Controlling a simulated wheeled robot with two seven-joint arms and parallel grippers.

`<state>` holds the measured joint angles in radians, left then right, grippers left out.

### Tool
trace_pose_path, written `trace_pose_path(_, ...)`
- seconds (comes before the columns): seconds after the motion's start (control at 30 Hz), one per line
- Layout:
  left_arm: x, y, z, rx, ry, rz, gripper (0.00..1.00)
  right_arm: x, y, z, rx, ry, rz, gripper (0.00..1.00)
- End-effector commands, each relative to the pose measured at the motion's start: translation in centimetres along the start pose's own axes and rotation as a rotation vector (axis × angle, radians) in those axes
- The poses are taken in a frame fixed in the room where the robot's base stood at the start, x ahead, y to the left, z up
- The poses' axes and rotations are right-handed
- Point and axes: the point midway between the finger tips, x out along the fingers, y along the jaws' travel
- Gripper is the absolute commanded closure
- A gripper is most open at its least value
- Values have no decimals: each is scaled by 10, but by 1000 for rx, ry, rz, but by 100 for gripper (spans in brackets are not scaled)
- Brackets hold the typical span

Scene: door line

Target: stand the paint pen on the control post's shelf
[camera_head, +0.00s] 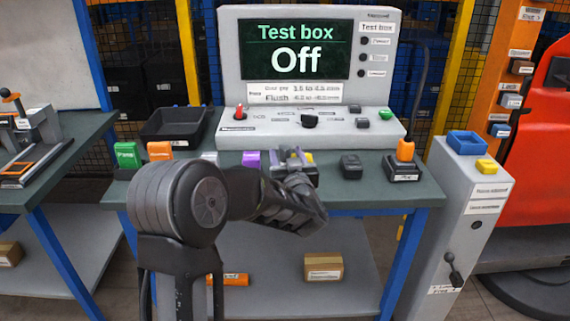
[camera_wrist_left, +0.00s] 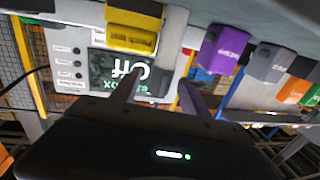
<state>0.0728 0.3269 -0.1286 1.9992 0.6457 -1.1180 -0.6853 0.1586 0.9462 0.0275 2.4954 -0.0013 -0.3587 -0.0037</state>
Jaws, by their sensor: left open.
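The control post (camera_head: 468,210) stands right of the bench. An orange-topped piece (camera_head: 405,150) stands upright in a labelled black holder (camera_head: 404,172) at the bench's right end. It may be the paint pen, but I cannot tell. My left gripper (camera_head: 292,156) is at the bench's front edge, by a purple block (camera_head: 251,159) and a partly hidden yellow block (camera_head: 303,158). In the wrist view the open gripper (camera_wrist_left: 162,82) is between the yellow block (camera_wrist_left: 135,30) and purple block (camera_wrist_left: 222,48), apparently empty.
The test box (camera_head: 310,70), reading "Off", stands at the back of the bench (camera_head: 350,198). Green (camera_head: 127,155) and orange (camera_head: 159,150) blocks line the front left. A black tray (camera_head: 175,124) is behind them. A cardboard box (camera_head: 323,267) lies on the lower shelf.

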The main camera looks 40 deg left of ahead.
Motion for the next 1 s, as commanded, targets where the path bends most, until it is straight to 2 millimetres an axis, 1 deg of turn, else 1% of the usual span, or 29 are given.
trace_pose_path(0.3,42,-1,3,0,0,-2,47,-3,-1,0,0,0,0,100)
trace_pose_path(0.4,49,0,2,0,1,-1,47,-3,-1,0,0,0,0,100)
trace_pose_path(1.0,49,0,2,0,0,0,47,-3,-1,0,0,0,0,100)
